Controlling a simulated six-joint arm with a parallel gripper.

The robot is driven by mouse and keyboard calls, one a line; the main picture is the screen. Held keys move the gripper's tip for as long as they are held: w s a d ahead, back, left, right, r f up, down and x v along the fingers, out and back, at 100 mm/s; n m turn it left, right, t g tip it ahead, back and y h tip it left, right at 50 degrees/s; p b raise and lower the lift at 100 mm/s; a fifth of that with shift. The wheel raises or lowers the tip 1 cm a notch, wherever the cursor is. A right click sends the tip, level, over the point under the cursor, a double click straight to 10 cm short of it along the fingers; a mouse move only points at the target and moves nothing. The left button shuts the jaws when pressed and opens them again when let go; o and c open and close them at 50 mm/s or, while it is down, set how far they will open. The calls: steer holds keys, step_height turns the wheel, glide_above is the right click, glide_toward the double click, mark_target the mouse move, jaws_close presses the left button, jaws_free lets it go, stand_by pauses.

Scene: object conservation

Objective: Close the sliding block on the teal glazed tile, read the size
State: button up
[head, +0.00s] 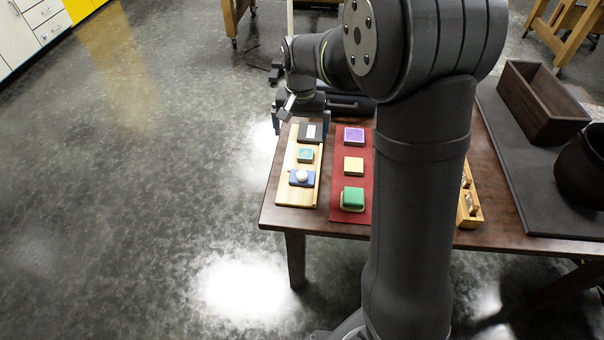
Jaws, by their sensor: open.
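A pale wooden board (311,192) lies near the left end of the brown table. On it, the small teal glazed tile (305,155) sits between a dark block with a white label (310,132) at the far end and a blue sliding block with a white round knob (302,177) at the near end. A narrow gap of board shows between the blue block and the tile. My gripper (301,121) is open above the far end of the board, its fingers on either side of the dark block in the picture. Its height is hard to tell.
A red mat (343,214) right of the board bears a purple tile (354,136), a tan block (353,166) and a green block (352,198). A wooden tray (470,214) is partly hidden by my arm. A brown box (543,103) and dark pot (582,170) stand far right.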

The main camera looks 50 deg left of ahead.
steer(key=shift+r, duration=0.35)
